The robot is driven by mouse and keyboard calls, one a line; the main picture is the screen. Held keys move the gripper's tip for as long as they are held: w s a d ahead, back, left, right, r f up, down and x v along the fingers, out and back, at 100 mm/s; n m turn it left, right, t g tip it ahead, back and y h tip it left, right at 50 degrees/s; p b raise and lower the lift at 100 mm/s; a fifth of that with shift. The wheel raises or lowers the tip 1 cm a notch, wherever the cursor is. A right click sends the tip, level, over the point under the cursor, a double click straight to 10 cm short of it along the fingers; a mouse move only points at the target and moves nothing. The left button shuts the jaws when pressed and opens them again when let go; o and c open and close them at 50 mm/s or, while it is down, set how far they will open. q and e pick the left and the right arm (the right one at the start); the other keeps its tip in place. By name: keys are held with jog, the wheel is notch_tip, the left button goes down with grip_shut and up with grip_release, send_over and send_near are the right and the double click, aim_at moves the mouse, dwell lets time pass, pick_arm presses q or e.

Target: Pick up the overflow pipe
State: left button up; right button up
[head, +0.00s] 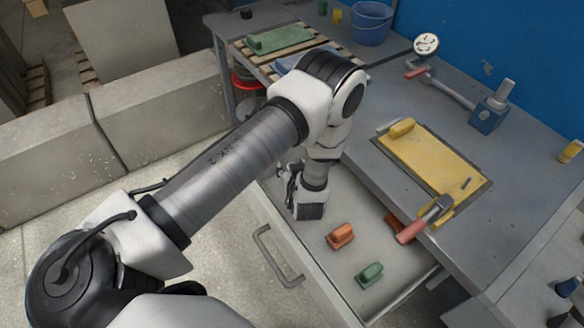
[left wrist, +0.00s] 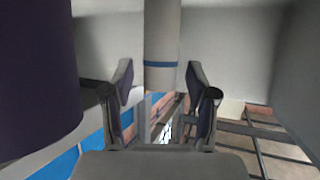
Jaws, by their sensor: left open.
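A pale pipe with a blue band (left wrist: 161,40), which looks like the overflow pipe, stands out in the left wrist view. It runs from the top edge down to between the fingers of my left gripper (left wrist: 162,92). The fingers are spread, with a visible gap on each side of the pipe. I cannot tell how far beyond the fingertips it is. In the head view my left gripper (head: 306,203) is low over the open drawer, and its fingers are mostly hidden. I cannot make out the pipe there. My right gripper is not in view.
The open drawer (head: 340,200) holds an orange block (head: 340,236) and a green block (head: 369,275). A yellow panel (head: 430,160), a red-handled tool (head: 425,219) and a blue block with a lever (head: 488,115) lie on the grey table. A blue bucket (head: 371,24) stands behind.

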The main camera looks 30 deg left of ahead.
pick_arm(q)
jog(key=shift+d, duration=0.1)
grip_shut()
